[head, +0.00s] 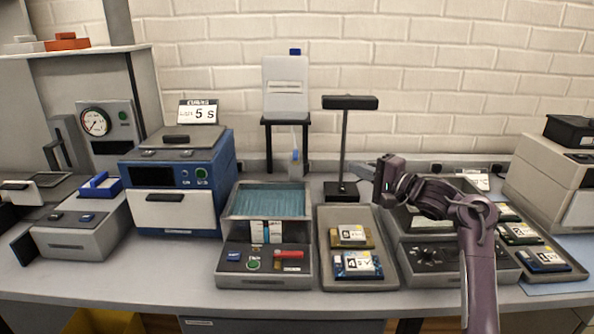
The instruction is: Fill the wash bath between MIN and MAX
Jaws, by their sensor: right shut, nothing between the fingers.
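The wash bath (234,232) is a grey open-topped box at the middle of the bench, with blue-tinted, streaked contents showing inside. A small white and blue label is on its front; I cannot read MIN or MAX marks or tell the level. Behind it a white container (286,88) with a blue cap stands on a black stand. A thin spout with a blue part (294,157) hangs below it towards the bath. My right gripper (368,176) is shut and empty, right of the bath beside the black post lamp. My left gripper is out of view.
A grey tray (386,272) with labelled packets lies right of the bath. A blue machine (229,180) with a "5 S" sign stands left. The black lamp (343,150) stands between the spout and my right gripper. My right arm covers part of a grey device.

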